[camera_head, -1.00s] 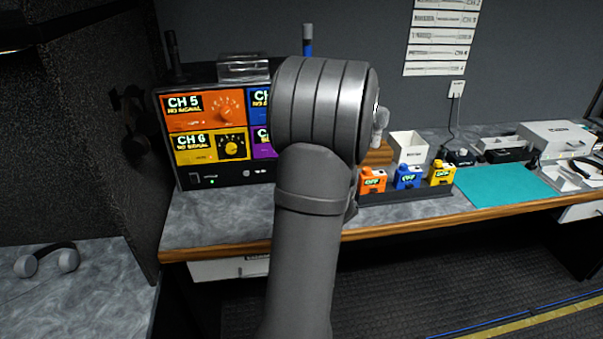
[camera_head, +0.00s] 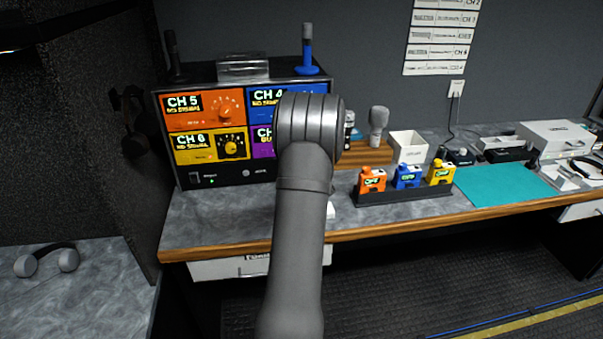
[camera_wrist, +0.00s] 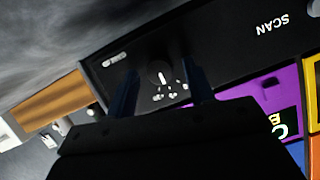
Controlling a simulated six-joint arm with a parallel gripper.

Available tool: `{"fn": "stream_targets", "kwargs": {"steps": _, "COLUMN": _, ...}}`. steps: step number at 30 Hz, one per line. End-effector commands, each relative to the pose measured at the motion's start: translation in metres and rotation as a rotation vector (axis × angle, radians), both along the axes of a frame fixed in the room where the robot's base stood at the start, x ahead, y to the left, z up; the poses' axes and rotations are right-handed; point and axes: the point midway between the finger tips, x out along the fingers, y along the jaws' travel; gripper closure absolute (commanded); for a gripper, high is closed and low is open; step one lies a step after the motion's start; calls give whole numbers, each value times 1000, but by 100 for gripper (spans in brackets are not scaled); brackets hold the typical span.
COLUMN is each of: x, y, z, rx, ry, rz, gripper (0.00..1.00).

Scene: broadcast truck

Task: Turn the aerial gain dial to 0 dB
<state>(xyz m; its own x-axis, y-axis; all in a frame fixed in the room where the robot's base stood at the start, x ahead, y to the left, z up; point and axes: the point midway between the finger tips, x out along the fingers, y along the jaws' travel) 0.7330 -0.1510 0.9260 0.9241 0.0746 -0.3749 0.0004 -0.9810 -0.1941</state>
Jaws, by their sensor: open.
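The dial (camera_wrist: 158,72) is a dark round knob with a white pointer line, set in the black lower strip of the receiver rack (camera_head: 235,174). In the wrist view its pointer line runs nearly vertical, towards small white scale marks on the lower side, too blurred to read. My gripper (camera_wrist: 161,76) is open, with its two dark blue fingers on either side of the dial in the picture. I cannot tell whether they touch it. In the head view my arm hides the gripper and the dial.
The wrist view is upside down, with "SCAN" (camera_wrist: 272,23) inverted. The rack's orange CH 5 panel (camera_head: 200,108) and yellow CH 6 panel (camera_head: 195,155) have their own dials. A wooden stand (camera_head: 365,154) and orange, blue and yellow packs (camera_head: 372,181) stand to the right.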

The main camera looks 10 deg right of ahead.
Motion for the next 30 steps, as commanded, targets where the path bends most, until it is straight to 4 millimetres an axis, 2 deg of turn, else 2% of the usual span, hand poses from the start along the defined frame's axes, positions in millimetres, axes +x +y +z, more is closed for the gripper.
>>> {"fn": "stream_targets", "kwargs": {"steps": 8, "x": 2, "y": 0, "z": -1, "rx": 0, "ry": 0, "rz": 0, "gripper": 51}}
{"fn": "stream_targets", "kwargs": {"steps": 11, "x": 1, "y": 0, "z": -1, "rx": 1, "ry": 0, "rz": 0, "gripper": 67}}
{"fn": "stream_targets", "kwargs": {"steps": 15, "x": 1, "y": 0, "z": -1, "rx": 1, "ry": 0, "rz": 0, "gripper": 95}}
{"fn": "stream_targets", "kwargs": {"steps": 16, "x": 1, "y": 0, "z": -1, "rx": 1, "ry": 0, "rz": 0, "gripper": 96}}
{"fn": "stream_targets", "kwargs": {"steps": 23, "x": 1, "y": 0, "z": -1, "rx": -17, "ry": 0, "rz": -2, "gripper": 96}}
{"fn": "stream_targets", "kwargs": {"steps": 30, "x": 1, "y": 1, "z": 0, "rx": -115, "ry": 1, "rz": -1, "gripper": 96}}
